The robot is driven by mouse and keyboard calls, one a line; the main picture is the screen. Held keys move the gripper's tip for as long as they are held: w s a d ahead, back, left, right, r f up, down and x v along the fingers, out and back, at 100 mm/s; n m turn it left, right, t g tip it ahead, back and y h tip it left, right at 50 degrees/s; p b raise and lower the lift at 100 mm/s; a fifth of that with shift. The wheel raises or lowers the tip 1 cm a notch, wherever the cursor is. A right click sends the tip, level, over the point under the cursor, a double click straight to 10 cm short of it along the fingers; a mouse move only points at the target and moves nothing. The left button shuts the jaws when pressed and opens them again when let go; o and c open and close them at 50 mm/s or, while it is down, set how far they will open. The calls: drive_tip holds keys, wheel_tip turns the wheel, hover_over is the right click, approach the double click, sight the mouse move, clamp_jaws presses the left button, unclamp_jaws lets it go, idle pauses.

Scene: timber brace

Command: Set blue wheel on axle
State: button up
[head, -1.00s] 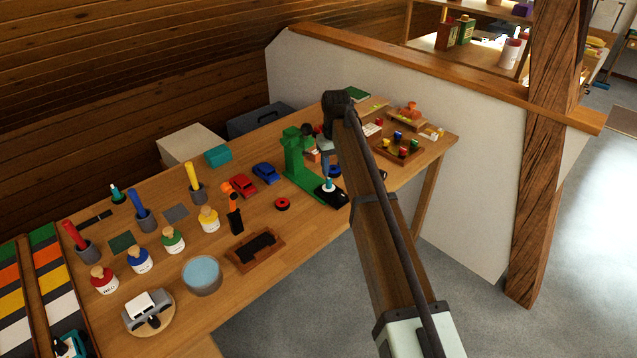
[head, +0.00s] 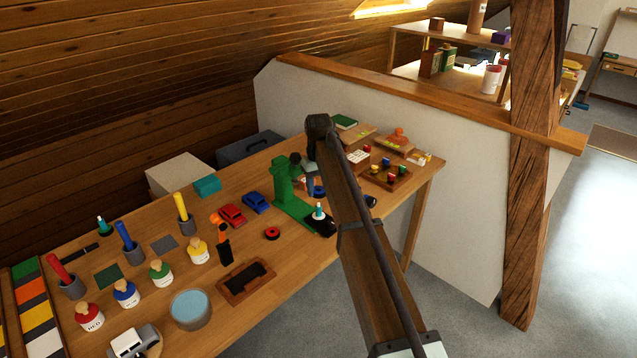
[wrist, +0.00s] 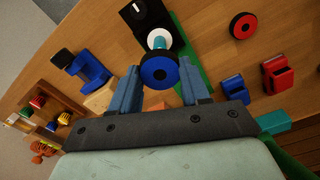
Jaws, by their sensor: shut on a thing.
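In the head view the wheel (head: 319,191) shows partly under my gripper (head: 314,188), beside the green stand (head: 283,186). A teal-and-white upright piece (head: 319,212) stands on a black block (head: 322,227) at the stand's foot. In the wrist view this piece (wrist: 158,40) lies just beyond the wheel, partly hidden by it. I cannot tell for sure which part is the axle, or whether the wheel touches anything below it.
A red wheel (head: 272,233) lies left of the stand. Red (head: 231,214) and blue (head: 256,203) toy cars stand behind it. A wooden tray with coloured pegs (head: 386,175) is at the right. Paint jars and a dark tray (head: 246,282) occupy the left bench.

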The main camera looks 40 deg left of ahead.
sight(319, 197)
drive_tip(key=shift+f, duration=2.25)
drive_tip(key=o, duration=1.1)
drive_tip(key=shift+r, duration=0.15)
drive_tip(key=shift+r, duration=3.7)
